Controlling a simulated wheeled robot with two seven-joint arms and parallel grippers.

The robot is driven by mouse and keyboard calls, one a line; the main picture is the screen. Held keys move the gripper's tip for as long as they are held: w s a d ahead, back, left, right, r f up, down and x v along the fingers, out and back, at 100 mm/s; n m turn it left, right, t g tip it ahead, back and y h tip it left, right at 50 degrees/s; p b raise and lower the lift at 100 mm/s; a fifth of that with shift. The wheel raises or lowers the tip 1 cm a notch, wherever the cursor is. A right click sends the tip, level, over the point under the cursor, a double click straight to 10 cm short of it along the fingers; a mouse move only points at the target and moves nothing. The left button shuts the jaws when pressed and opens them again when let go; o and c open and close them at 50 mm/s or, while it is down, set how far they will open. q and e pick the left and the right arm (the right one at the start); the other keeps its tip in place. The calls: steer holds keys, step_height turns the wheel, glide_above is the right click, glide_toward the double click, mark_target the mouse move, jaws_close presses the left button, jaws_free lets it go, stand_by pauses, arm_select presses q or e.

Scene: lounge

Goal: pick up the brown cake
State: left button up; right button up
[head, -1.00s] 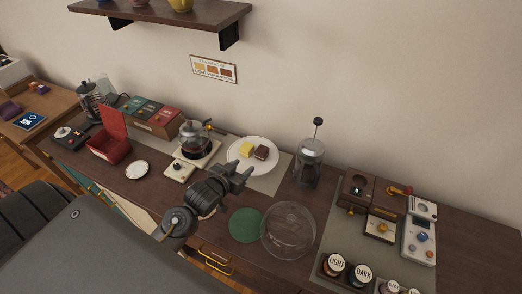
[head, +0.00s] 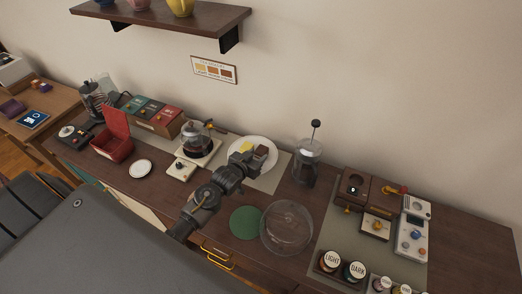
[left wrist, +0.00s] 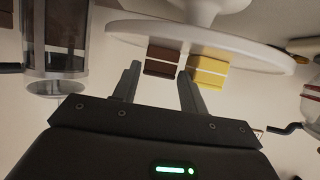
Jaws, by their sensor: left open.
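The brown cake (head: 262,151) sits on a round white plate (head: 271,164) beside a yellow cake (head: 246,146). My left gripper (head: 248,158) is at the plate's near side, in front of the cakes, and partly covers them in the head view. In the left wrist view, which appears upside down, the brown cake (left wrist: 162,58) shows beyond and between the open fingertips (left wrist: 160,70). The yellow cake (left wrist: 211,70) is close beside one finger. The jaws hold nothing. Whether a finger touches a cake cannot be told. My right gripper is not in view.
A French press (head: 307,161) stands right of the plate, and a glass coffee pot (head: 196,140) on a white base stands left. A clear glass dome (head: 287,228) and a green round mat (head: 244,223) lie nearer. Bare counter shows around the small white saucer (head: 140,168).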

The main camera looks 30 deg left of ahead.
arm_select(q)
steer(key=c, duration=0.6)
steer(key=shift+r, duration=0.2)
steer(key=shift+c, duration=0.2)
steer(key=shift+r+b, duration=0.55)
steer(key=shift+b, duration=0.15)
steer(key=shift+r+b, duration=0.5)
steer(key=shift+r, duration=0.15)
steer(key=s+d+r+b, duration=0.4)
steer(key=s+d+r, duration=0.2)
steer(key=s+r, duration=0.4)
steer(key=shift+s+d+r, duration=0.15)
steer(key=shift+s+d, duration=0.2)
steer(key=shift+s, duration=0.8)
